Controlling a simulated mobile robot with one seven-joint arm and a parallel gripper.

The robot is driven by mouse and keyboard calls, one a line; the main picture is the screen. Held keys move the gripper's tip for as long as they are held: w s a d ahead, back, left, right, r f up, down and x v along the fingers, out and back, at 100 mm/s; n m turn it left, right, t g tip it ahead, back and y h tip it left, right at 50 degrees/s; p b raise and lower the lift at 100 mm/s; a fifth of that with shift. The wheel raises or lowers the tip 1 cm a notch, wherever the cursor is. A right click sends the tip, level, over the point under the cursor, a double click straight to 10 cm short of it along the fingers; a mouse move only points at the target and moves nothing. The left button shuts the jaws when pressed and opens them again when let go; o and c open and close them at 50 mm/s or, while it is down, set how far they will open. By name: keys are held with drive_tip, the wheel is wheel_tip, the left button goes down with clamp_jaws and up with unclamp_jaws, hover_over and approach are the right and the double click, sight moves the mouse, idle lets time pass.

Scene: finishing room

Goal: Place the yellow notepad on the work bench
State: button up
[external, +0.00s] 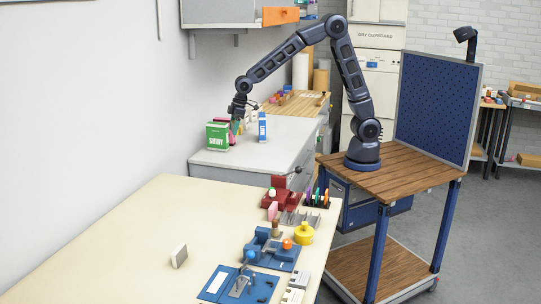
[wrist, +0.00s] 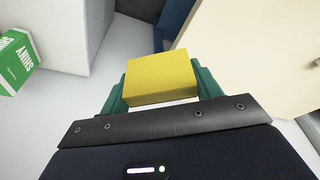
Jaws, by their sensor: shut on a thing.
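The yellow notepad (wrist: 160,78) shows as a thick yellow block in the wrist view. My gripper (wrist: 163,84) is shut on it, with one green finger on each side. In the external view my gripper (external: 238,119) hangs low over the grey-topped cabinet (external: 285,128), close behind the green SHINY box (external: 217,136); the notepad cannot be made out there. A large cream-topped bench (external: 130,235) fills the front left of the external view. A cream surface (wrist: 262,50) at the right of the wrist view looks like the same top.
A blue and white box (external: 262,127) stands right of my gripper. The cream bench holds a small grey-white block (external: 179,255), a red device (external: 281,197), a blue device (external: 268,250) and a blue board (external: 240,285) near its right side. Its left and middle are mostly bare.

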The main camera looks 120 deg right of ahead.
drive_tip(key=s+d+m, duration=0.1)
drive_tip(key=s+d, duration=0.2)
drive_tip(key=d, duration=0.5)
drive_tip(key=s+d+m, duration=0.1)
drive_tip(key=s+d, duration=0.2)
drive_tip(key=d, duration=0.6)
drive_tip(key=m+h, duration=0.2)
drive_tip(key=m, duration=0.3)
hover_over(270, 136)
drive_tip(key=shift+g, duration=0.4)
drive_tip(key=f, duration=1.3)
drive_tip(key=s+f, duration=0.1)
drive_tip(key=f, duration=0.6)
drive_tip(key=shift+a, duration=0.15)
drive_tip(key=shift+f, duration=2.45)
drive_tip(key=shift+f, duration=0.15)
drive_tip(key=o, duration=1)
